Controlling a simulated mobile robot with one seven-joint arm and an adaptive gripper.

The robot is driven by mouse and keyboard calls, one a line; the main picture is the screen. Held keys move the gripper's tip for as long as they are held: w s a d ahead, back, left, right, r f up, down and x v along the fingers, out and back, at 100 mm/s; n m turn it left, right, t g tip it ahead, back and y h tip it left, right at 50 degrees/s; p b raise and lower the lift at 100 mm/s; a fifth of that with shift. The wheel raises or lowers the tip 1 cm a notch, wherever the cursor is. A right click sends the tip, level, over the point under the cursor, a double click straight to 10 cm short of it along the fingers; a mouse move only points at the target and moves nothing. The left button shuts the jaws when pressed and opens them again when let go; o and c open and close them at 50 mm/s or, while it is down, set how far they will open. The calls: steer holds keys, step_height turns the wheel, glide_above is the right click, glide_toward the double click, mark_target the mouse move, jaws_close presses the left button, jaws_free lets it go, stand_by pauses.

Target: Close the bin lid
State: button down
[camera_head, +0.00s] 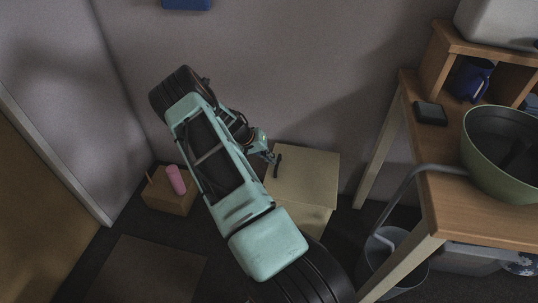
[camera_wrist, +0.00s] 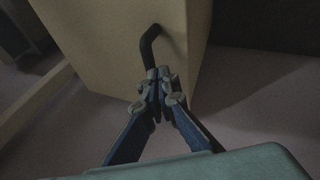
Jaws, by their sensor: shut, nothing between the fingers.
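The bin is a beige box (camera_head: 316,219) on the floor by the back wall. Its pale upper panel, which looks like the lid (camera_head: 309,175), carries a black handle (camera_head: 277,166). I see no open gap around the panel, but my arm covers its left side, so I cannot tell whether it is fully down. In the wrist view, the bent black handle (camera_wrist: 149,45) stands out from the beige panel (camera_wrist: 105,40). My gripper (camera_head: 271,158) is shut and empty. Its fingertips (camera_wrist: 160,76) are right by the handle's end; I cannot tell whether they touch.
A wooden table (camera_head: 450,205) with a green bowl (camera_head: 500,160) stands at the right. A grey bucket (camera_head: 385,250) is beneath its edge. A small wooden box (camera_head: 168,200) with a pink bottle (camera_head: 176,180) is left of my arm.

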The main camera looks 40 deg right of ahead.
steer(key=shift+f, duration=0.1)
stand_by(0.3)
steer(key=w+p+v, duration=0.2)
steer(key=p+v, duration=0.2)
steer(key=v, duration=0.9)
steer(key=shift+w+a+f, duration=0.25)
steer(key=shift+a+f, duration=0.05)
steer(key=shift+a, duration=0.1)
